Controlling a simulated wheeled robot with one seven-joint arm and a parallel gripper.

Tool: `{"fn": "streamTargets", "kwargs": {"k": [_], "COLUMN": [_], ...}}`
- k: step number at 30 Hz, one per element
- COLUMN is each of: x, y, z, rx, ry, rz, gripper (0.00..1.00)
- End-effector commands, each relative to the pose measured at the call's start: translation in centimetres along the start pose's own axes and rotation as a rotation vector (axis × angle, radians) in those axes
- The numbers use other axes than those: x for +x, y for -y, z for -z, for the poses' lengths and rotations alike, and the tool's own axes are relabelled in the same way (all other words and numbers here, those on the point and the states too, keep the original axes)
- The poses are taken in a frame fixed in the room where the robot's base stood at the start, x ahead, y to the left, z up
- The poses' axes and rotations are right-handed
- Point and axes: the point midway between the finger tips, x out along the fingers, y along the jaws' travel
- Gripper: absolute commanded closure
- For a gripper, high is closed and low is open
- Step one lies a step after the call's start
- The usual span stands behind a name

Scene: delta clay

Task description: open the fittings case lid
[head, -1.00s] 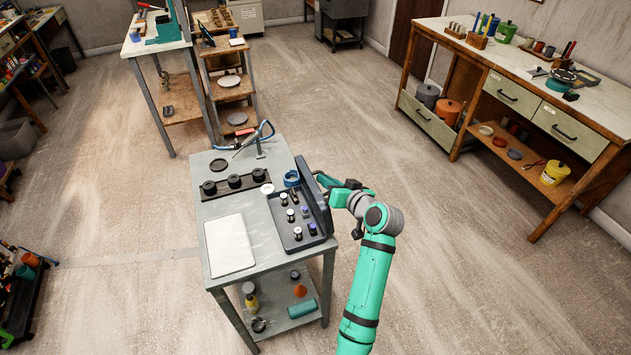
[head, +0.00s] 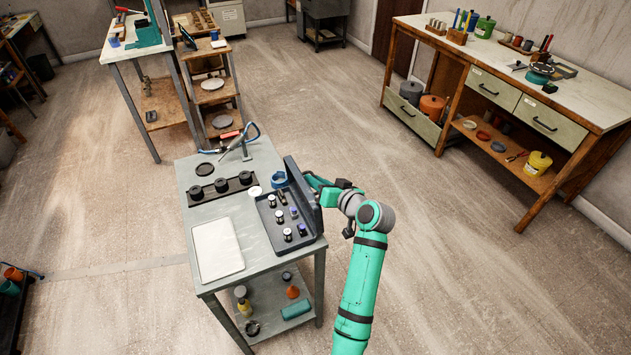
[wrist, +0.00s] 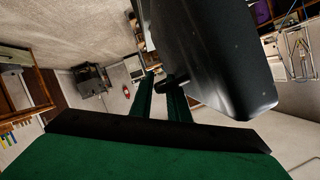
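The dark fittings case (head: 265,217) sits at the right side of the grey metal table. Its lid (head: 305,197) stands up, roughly upright, along the case's right edge, so the case is open. Several small fittings with white and purple tops stand inside. My gripper (head: 312,183) is at the outer right side of the lid, its tips partly hidden by the lid. In the wrist view the lid (wrist: 210,60) is a large dark panel ahead. A short black handle (wrist: 172,83) sticks out from it across my green fingers (wrist: 161,95), which show a gap between them.
A workbench (head: 520,105) stands at the right. Floor between is clear.

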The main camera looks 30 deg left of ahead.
Motion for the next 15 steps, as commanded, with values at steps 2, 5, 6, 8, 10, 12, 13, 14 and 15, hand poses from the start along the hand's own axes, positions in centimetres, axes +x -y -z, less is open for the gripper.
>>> {"fn": "streamTargets", "kwargs": {"k": [2,5,6,8,10,12,13,14,15], "x": [-0.4,-1.5,-2.1,-3.2,-4.6,-6.0,-6.5,-7.0,-7.7], "y": [-0.1,-0.1,-0.1,-0.1,-0.1,-0.1,-0.1,-0.1,-0.1], "z": [0.0,0.1,0.0,0.0,0.1,0.0,0.0,0.0,0.0], "rx": [0.000,0.000,0.001,0.000,0.000,0.001,0.001,0.001,0.001], "ry": [-0.001,-0.003,-0.002,-0.003,-0.004,-0.003,-0.003,-0.002,-0.002], "rz": [-0.001,-0.002,-0.003,-0.003,-0.003,-0.002,-0.002,-0.003,-0.003], "gripper": [0.84,0.84,0.84,0.84,0.84,0.84,0.84,0.84,0.84]}}
